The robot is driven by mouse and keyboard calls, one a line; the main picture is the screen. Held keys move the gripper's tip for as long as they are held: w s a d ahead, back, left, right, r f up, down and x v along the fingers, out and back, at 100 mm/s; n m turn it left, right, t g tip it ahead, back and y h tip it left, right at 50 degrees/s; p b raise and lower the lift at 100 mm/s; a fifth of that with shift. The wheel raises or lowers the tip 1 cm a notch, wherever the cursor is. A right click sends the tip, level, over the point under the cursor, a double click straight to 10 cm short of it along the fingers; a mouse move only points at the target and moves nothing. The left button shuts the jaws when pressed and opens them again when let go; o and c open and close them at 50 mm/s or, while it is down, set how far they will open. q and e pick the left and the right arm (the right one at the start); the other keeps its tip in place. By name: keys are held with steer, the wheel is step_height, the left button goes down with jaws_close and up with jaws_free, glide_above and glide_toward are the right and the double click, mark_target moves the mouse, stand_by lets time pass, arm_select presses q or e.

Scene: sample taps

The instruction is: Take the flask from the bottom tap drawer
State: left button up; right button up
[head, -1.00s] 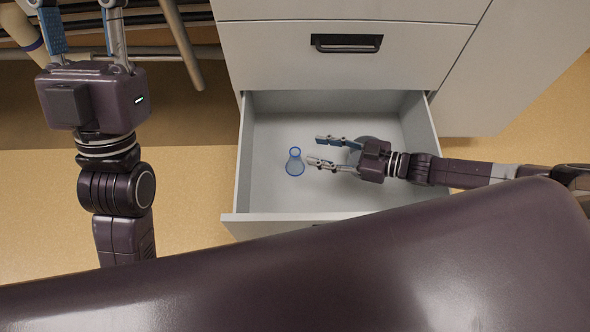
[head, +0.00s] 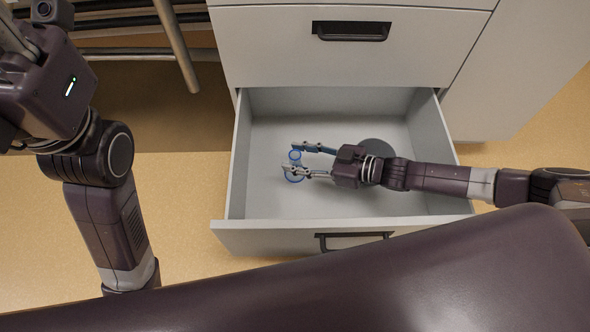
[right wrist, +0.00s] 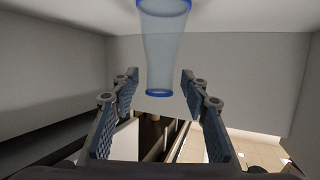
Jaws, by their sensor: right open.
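The flask (head: 295,177), clear with blue rims, is inside the open bottom drawer (head: 262,128), left of its middle. My right gripper (head: 291,157) reaches in from the right. Its fingers are open, with the tips at the flask and partly covering it in the head view. In the right wrist view the flask (right wrist: 163,45) stands between and beyond the open fingers (right wrist: 157,79), with a gap on both sides. My left gripper is at the upper left of the head view, outside the drawer and partly cut off; its finger opening is unclear.
A shut drawer with a dark handle (head: 351,30) is above. The drawer's front wall (head: 270,238) and side walls surround the flask. The drawer floor around it is clear.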

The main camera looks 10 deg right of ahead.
steer(key=shift+w+a+f, duration=0.15)
steer(key=shift+w+a, duration=0.1)
steer(key=shift+a, duration=0.05)
jaws_close()
stand_by(0.3)
